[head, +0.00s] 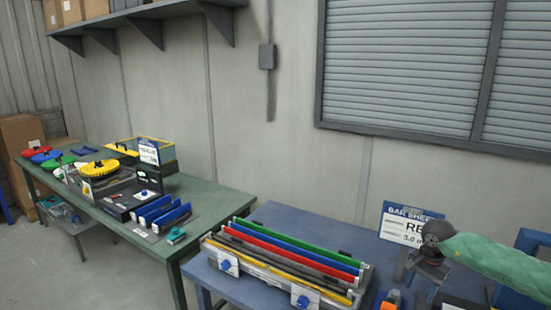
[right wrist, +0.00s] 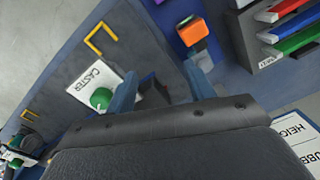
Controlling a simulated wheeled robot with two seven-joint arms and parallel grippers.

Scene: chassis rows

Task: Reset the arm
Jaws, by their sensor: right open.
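My right gripper (right wrist: 159,70) shows in the right wrist view with its two blue-grey fingers spread apart and nothing between them. My left gripper is in neither view.
A blue table holds a rack of colored bars (head: 290,255) and a bar sign (head: 405,228). A green table (head: 205,205) at left bears discs, blue blocks and boxes. A wall shelf (head: 140,14) hangs at upper left.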

